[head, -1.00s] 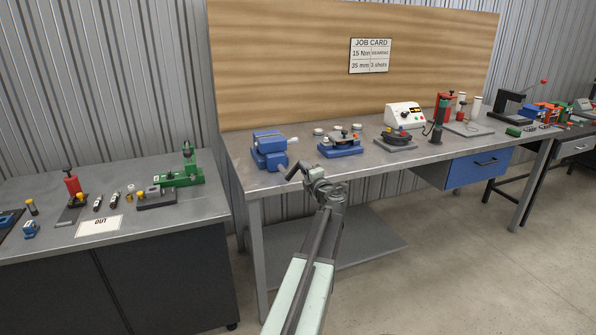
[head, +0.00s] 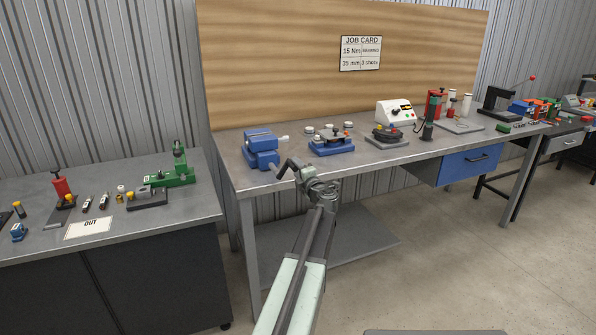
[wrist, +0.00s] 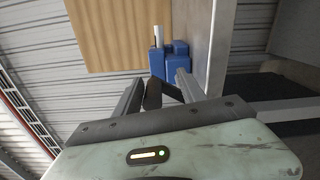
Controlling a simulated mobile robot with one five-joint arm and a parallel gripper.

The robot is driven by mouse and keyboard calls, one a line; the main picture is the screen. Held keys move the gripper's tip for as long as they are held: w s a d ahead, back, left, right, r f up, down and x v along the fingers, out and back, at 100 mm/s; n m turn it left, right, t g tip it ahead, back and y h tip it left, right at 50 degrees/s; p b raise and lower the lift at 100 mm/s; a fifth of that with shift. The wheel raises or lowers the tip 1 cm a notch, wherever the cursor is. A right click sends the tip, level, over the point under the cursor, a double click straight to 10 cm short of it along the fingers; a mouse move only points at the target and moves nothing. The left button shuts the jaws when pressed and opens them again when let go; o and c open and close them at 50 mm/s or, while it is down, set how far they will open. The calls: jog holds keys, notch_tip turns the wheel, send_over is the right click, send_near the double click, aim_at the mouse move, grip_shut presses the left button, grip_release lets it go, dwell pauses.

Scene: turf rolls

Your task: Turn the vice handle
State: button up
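The blue vice (head: 261,148) stands on the near left corner of the middle bench. Its dark crank handle (head: 286,167) sticks out at the front, towards me. My gripper (head: 303,174) is at the free end of the handle, in front of the bench edge. In the wrist view, the two fingers of my gripper (wrist: 160,94) are apart, with the dark handle grip (wrist: 152,95) between them, nearer the left finger. I cannot tell whether it touches. The vice (wrist: 170,60) shows just beyond the fingertips, with a pale bar on it.
A blue fixture (head: 331,147) stands right of the vice, then a dark round fixture (head: 387,134) and a white control box (head: 395,113). The left bench (head: 195,208) holds small tools and an OUT card (head: 88,228). Open floor (head: 420,255) lies to the right.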

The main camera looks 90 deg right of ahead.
jog(key=shift+s+a, duration=0.1)
jog(key=v, duration=0.7)
jog(key=shift+a, duration=0.25)
